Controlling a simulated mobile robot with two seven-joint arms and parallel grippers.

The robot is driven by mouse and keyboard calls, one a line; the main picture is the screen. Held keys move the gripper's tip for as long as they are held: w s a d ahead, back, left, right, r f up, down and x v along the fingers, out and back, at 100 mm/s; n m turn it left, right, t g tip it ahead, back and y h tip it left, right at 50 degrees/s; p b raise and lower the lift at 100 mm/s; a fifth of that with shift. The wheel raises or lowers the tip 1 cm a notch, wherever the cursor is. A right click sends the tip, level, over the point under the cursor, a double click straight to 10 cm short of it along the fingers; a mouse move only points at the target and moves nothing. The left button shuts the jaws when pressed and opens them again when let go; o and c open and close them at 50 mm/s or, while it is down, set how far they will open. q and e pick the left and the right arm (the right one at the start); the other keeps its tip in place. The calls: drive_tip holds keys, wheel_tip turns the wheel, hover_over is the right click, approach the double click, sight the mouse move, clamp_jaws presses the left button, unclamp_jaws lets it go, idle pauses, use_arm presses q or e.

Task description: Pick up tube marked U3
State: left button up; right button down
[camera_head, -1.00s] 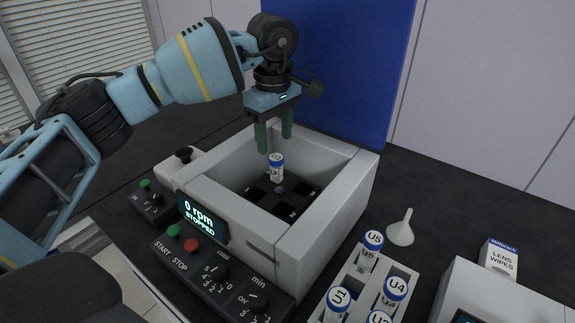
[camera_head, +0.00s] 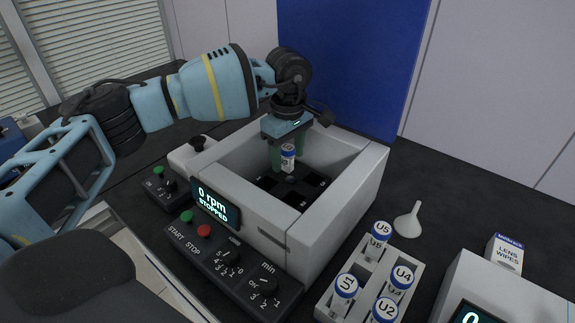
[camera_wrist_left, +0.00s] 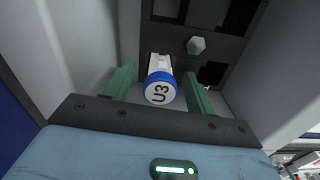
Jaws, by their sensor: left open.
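The tube marked U3 (camera_wrist_left: 160,90), white with a blue-rimmed cap, stands in the rotor (camera_wrist_left: 222,46) inside the centrifuge. In the head view the tube (camera_head: 288,161) is at the back of the white centrifuge chamber (camera_head: 250,208). My left gripper (camera_head: 286,155) has come down into the chamber from above. Its green fingers are open, one on each side of the tube's cap. In the wrist view both fingers (camera_wrist_left: 158,78) show small gaps to the tube. The tube's lower end is hidden in its slot. My right gripper is not in view.
The chamber walls rise close around my left gripper. The display (camera_head: 216,203) reads 0 rpm, stopped. A rack (camera_head: 370,285) holds tubes U1, U2, U4 and U5 at the front right. A funnel (camera_head: 408,221) and a lens wipes box (camera_head: 505,253) lie beyond it.

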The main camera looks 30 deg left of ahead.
use_arm(q)
drive_tip(key=shift+f, duration=0.25)
drive_tip(key=c, duration=1.1)
drive_tip(key=shift+o, duration=0.2)
drive_tip(key=shift+r, duration=0.15)
wheel_tip(320, 180, up, 10)
drive_tip(key=shift+f, duration=0.1)
